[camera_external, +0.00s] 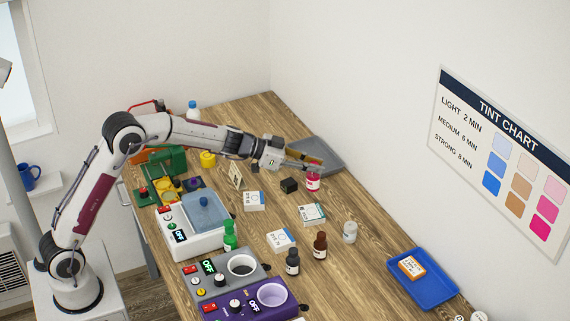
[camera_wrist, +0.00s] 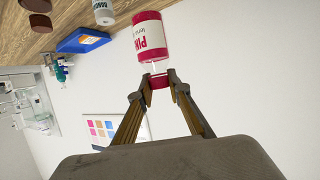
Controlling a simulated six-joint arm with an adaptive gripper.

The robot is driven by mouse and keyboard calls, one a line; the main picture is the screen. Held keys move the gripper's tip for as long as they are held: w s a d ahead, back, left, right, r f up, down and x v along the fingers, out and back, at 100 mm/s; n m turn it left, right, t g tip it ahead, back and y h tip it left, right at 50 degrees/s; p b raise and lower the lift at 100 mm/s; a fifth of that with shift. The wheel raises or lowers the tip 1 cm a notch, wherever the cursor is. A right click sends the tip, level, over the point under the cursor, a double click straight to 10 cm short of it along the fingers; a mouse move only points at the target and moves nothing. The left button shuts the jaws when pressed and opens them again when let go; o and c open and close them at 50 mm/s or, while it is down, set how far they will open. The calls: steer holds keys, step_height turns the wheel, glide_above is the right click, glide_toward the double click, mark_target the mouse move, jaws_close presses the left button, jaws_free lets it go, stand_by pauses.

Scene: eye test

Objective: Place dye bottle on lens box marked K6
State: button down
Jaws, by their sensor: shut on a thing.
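A pink dye bottle (camera_external: 313,184) with a white label hangs from my gripper (camera_external: 308,167) near the back of the table. In the wrist view, my gripper (camera_wrist: 158,80) is shut on the neck and cap of this bottle (camera_wrist: 150,40), whose label begins "PIN". I cannot tell whether its base touches the table. White lens boxes lie flat on the table: one left of centre (camera_external: 254,201), one with a teal edge (camera_external: 312,214), and one nearer the front (camera_external: 281,240). Their markings are too small to read, so I cannot tell which is K6.
Brown (camera_external: 320,245), dark (camera_external: 292,261), green (camera_external: 230,236) and whitish (camera_external: 350,232) bottles stand around the front boxes. A small black block (camera_external: 289,185) is left of the pink bottle. A grey tray (camera_external: 327,160) lies behind. A blue tray (camera_external: 436,292) holds an orange box (camera_external: 412,267).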

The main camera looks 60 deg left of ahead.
mark_target(313, 188)
steer(key=shift+f, duration=2.85)
steer(key=shift+f, duration=1.85)
steer(key=shift+f, duration=0.15)
steer(key=c, duration=1.9)
jaws_free()
steer(key=v, duration=1.2)
steer(key=shift+r, duration=0.2)
steer(key=shift+r, duration=0.15)
